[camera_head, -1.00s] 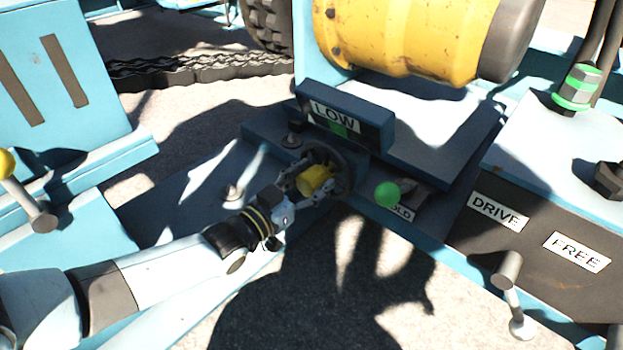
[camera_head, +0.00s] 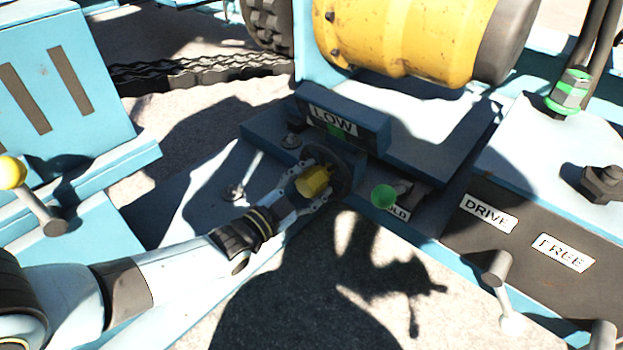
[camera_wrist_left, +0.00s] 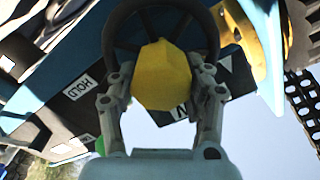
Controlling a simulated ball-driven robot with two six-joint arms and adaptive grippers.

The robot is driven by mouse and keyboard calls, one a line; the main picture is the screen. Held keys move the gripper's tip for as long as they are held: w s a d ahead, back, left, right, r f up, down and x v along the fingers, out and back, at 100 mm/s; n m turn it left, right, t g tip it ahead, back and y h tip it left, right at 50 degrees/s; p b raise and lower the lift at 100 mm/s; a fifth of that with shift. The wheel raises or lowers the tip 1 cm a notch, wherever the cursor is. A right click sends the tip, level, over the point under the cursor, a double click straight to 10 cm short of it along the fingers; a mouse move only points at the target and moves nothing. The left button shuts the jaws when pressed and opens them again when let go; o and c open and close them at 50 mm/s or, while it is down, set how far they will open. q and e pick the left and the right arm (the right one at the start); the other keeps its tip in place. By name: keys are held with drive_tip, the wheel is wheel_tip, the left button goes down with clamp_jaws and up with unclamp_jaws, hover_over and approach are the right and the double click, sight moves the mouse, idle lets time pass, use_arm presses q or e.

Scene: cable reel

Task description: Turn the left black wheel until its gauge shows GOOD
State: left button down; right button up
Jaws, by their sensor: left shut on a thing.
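The black wheel (camera_head: 338,160) with a yellow hub (camera_head: 313,181) sits below the gauge box (camera_head: 345,116), whose label reads LOW. A green patch shows under the label. My left gripper (camera_head: 312,184) reaches in from the left and is shut on the yellow hub. In the left wrist view the fingers (camera_wrist_left: 161,100) stand on either side of the yellow hub (camera_wrist_left: 162,75), with the dark wheel rim (camera_wrist_left: 118,38) behind it. The fingers hide part of the wheel. My right gripper is not in view.
A green-knobbed lever (camera_head: 383,196) stands just right of the wheel, by a partly hidden HOLD label. A control box with DRIVE (camera_head: 487,213) and FREE (camera_head: 563,252) labels is at right. A yellow-knobbed lever (camera_head: 12,172) is at far left. A yellow drum (camera_head: 400,40) is behind.

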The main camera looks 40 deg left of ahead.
use_arm(q)
drive_tip(key=shift+m, duration=0.7)
drive_tip(key=c, duration=0.6)
unclamp_jaws()
drive_tip(key=s, duration=0.8)
drive_tip(key=s+a, duration=0.1)
drive_tip(key=s, duration=0.3)
drive_tip(key=shift+o, duration=0.4)
